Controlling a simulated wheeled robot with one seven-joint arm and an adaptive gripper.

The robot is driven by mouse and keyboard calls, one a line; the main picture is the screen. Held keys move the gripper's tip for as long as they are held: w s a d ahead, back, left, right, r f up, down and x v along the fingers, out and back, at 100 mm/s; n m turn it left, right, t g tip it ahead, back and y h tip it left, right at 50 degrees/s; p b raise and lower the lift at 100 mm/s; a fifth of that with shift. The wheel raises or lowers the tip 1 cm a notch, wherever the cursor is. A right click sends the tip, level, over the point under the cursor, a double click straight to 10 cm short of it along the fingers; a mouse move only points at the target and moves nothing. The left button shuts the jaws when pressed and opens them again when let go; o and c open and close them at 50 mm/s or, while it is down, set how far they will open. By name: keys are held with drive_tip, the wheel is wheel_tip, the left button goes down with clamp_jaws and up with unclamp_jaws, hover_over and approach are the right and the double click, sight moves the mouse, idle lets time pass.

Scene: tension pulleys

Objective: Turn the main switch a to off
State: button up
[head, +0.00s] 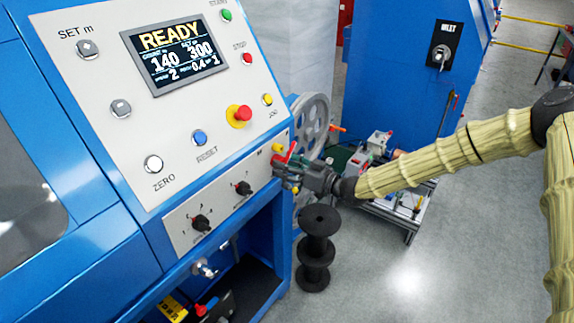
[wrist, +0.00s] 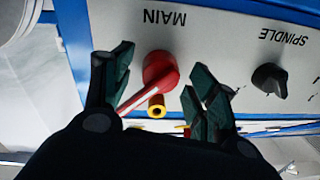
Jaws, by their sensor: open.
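The main switch is a red rotary knob with a lever handle (wrist: 160,70), below the upside-down word MAIN in the wrist view. Its lever points toward the lower left there. In the head view, the red switch handle (head: 291,152) shows at the right end of the lower panel. My gripper (wrist: 158,82) is open, with one dark green finger on each side of the knob. The lever's end lies close to the left finger; I cannot tell if they touch. In the head view my gripper (head: 288,172) is at the panel's right end and partly hides the switch area.
A black spindle knob (wrist: 269,80) sits to the right in the wrist view. Black rotary knobs (head: 201,223) are on the lower panel, with buttons and a READY display (head: 174,48) above. A black spool (head: 318,247) stands below my gripper. Open floor lies to the right.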

clamp_jaws()
drive_tip(key=shift+n+b, duration=0.4)
drive_tip(key=shift+b, duration=0.15)
drive_tip(key=n+b, duration=0.7)
drive_tip(key=b, duration=0.1)
drive_tip(key=shift+n, duration=0.4)
